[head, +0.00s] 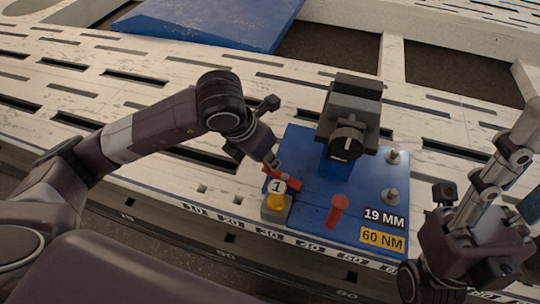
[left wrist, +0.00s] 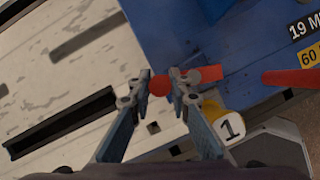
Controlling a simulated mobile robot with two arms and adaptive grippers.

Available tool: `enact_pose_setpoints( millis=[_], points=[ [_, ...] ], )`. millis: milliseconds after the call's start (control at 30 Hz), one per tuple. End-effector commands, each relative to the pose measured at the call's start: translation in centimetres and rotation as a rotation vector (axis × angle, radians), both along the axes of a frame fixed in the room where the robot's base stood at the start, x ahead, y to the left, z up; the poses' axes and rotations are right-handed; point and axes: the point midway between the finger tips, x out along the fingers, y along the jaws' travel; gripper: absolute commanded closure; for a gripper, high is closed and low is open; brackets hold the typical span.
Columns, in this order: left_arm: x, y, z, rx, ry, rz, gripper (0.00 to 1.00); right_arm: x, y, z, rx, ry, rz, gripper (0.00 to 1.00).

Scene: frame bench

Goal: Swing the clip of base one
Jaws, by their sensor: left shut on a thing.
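Base one is a grey block (head: 272,212) with a yellow part (head: 277,198) marked 1, at the left front corner of a blue plate (head: 305,222). A red clip (head: 288,176) lies just behind it; in the left wrist view the clip (left wrist: 205,75) runs right from between the fingers. My left gripper (head: 271,163) is shut on the red clip, near its rounded end; the fingers also show in the left wrist view (left wrist: 160,82). The yellow part (left wrist: 212,110) is just below the clip there. My right gripper (head: 428,240) is at the lower right, away from the base; its fingers are unclear.
A black clamp-like device (head: 350,115) stands at the plate's back. A red post (head: 337,210) stands right of base one, and two grey posts (head: 391,197) stand farther right. Labels 19 MM and 60 NM (head: 383,239) lie at front. The slotted white bench (head: 60,110) is clear at left.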

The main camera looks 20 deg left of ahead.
Motion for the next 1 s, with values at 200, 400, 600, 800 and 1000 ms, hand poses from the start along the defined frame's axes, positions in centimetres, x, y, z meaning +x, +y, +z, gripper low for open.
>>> enact_pose_setpoints(
  millis=[200, 400, 600, 800, 1000],
  points=[
    [-0.31, 0.06, 0.03, 0.0, -0.001, 0.073, 1.0, 0.05, 0.01, 0.08, 0.001, -0.002, 0.0, 0.6],
    [-0.42, 0.14, 0.02, 0.001, -0.001, 0.098, 1.0, 0.03, 0.01, 0.14, 0.0, -0.004, 0.0, 0.6],
    [-0.44, 0.14, 0.01, 0.001, 0.001, 0.1, 1.0, 0.0, 0.0, 0.17, 0.001, -0.006, 0.0, 0.6],
    [-0.46, 0.14, 0.0, 0.001, 0.0, 0.099, 0.78, -0.05, 0.0, 0.2, 0.002, -0.008, 0.0, 0.6],
    [-0.46, 0.11, -0.01, 0.001, 0.001, 0.099, 0.64, -0.1, -0.02, 0.23, 0.002, -0.009, 0.0, 0.6]
  ],
)
